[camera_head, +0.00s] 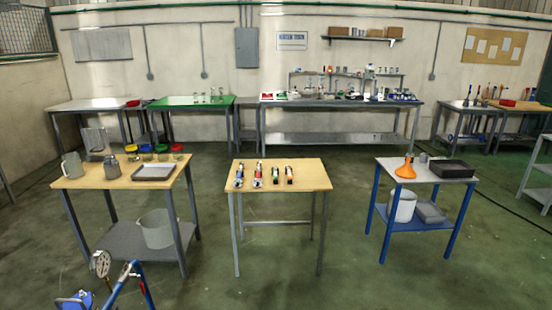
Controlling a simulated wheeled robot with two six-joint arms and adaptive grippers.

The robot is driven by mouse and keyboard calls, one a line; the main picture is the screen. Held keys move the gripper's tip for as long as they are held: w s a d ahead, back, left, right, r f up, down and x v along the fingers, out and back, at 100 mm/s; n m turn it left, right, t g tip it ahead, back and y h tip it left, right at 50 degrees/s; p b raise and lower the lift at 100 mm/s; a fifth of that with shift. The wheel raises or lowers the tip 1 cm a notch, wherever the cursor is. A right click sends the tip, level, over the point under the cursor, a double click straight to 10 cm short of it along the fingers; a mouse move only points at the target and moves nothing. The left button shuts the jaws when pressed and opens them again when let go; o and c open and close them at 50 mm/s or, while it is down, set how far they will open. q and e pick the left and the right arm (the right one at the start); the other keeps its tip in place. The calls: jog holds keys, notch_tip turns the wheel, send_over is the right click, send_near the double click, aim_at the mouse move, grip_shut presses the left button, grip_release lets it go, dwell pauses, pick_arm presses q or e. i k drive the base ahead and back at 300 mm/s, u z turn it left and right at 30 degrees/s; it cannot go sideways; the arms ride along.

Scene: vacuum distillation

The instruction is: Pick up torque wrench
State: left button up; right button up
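I cannot make out a torque wrench for certain. Several small elongated tools lie side by side on the wooden-topped middle table (310,180). One tool with blue and red parts (239,177) is at the left, and one with red and white parts (258,176) is beside it. Two darker tools, one with green (275,174) and one with orange (289,174), lie to their right. They are too small to identify. Neither of my grippers is in view.
A left table (120,181) holds jugs, jars and a grey tray (154,172). A blue-legged table (424,176) at right holds an orange funnel (406,168) and a black tray (452,168). A gauge (101,263) on blue equipment stands front left. The floor in front of the middle table is clear.

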aim_at(239, 177)
jog(key=i, duration=4.1)
jog(key=u, duration=0.05)
